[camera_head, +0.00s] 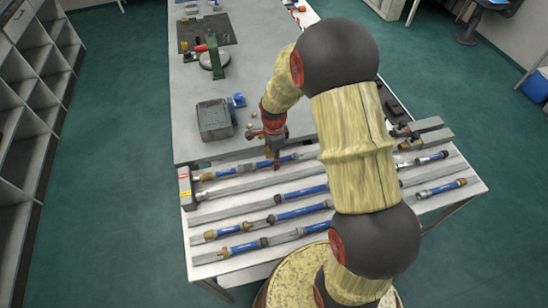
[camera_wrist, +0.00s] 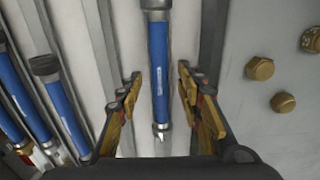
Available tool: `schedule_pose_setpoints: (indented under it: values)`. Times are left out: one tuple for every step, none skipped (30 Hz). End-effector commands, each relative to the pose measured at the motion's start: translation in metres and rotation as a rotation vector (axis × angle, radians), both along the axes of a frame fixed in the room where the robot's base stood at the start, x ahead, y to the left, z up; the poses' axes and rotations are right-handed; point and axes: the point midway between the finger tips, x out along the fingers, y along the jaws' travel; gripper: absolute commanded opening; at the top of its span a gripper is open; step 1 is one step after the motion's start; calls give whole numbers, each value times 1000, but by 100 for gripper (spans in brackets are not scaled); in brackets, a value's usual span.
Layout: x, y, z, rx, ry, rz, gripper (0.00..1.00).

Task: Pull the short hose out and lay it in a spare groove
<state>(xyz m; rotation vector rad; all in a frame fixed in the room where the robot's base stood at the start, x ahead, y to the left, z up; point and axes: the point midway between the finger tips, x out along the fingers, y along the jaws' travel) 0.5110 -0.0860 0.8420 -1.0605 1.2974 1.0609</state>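A blue hose piece (camera_wrist: 159,62) with a dark collar and a silvery pointed tip lies between two grey rails in the wrist view. My gripper (camera_wrist: 160,80) is open, one finger on each side of this hose, with a visible gap on both sides. In the head view my gripper (camera_head: 273,160) points down over the rear row of the railed panel (camera_head: 240,185), at a blue hose (camera_head: 228,172). Other blue hoses (camera_head: 305,191) (camera_head: 442,188) lie in the rows nearer the front. My arm hides part of the middle rows. I cannot tell which groove is spare.
A grey end block (camera_head: 186,190) stands at the panel's left, with more blocks (camera_head: 425,125) at the right. Behind the panel are a grey tray (camera_head: 214,120) and a green tool (camera_head: 214,58). Brass fittings (camera_wrist: 260,68) lie right of my gripper in the wrist view.

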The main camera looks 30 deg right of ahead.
Motion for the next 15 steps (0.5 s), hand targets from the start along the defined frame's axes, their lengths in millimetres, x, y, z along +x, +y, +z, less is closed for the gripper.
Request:
schedule_pose_setpoints:
  values:
    - [0,0,0,0,0,0,36]
    - [0,0,0,0,0,0,34]
    - [0,0,0,0,0,0,32]
    - [0,0,0,0,0,0,30]
    - [0,0,0,0,0,0,28]
    - [0,0,0,0,0,0,26]
    - [0,0,0,0,0,0,24]
    - [0,0,0,0,0,0,22]
    - [0,0,0,0,0,0,20]
    - [0,0,0,0,0,0,18]
    - [0,0,0,0,0,0,17]
    - [0,0,0,0,0,0,14]
    - [0,0,0,0,0,0,13]
    - [0,0,0,0,0,0,11]
    - [0,0,0,0,0,0,9]
